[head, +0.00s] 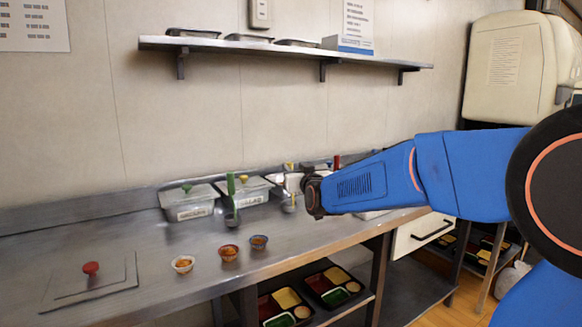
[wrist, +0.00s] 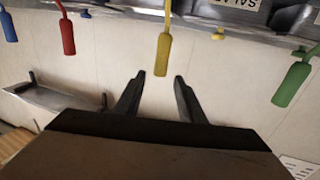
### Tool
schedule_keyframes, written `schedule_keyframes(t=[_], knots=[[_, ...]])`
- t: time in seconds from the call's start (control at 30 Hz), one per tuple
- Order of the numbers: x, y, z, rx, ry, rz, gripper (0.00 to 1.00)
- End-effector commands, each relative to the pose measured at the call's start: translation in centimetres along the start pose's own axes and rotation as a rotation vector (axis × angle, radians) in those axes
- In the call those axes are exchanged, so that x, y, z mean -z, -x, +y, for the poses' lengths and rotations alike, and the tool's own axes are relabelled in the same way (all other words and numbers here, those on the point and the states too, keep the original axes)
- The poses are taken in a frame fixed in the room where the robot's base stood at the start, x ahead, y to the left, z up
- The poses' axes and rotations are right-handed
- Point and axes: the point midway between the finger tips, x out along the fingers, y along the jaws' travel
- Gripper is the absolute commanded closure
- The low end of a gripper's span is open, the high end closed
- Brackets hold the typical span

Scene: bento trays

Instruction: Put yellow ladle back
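The yellow ladle shows its yellow handle (wrist: 164,45) at the top centre of the wrist view. In the head view a small yellow handle with a grey bowl (head: 289,205) shows just left of my wrist. My gripper (wrist: 160,77) is open, with its two dark fingers apart. The handle's end lies in line with the gap between the fingertips, and I cannot tell if it is between them or just beyond. Nothing is clearly held. In the head view my fingers are mostly hidden by my wrist.
Green (wrist: 297,82), red (wrist: 67,37) and blue (wrist: 8,26) handles flank the yellow one. Lidded containers (head: 190,212) line the wall. A wall shelf (head: 280,47) hangs above.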

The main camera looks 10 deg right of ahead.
Motion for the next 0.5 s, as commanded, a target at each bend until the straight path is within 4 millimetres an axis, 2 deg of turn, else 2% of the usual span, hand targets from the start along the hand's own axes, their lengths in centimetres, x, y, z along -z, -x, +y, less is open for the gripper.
schedule_keyframes(t=[0.2, 0.5], knots=[[0.0, 2.1, 0.0, 0.000, 0.001, 0.000, 0.64], [0.0, 2.7, 0.0, 0.001, 0.000, -0.003, 0.64]])
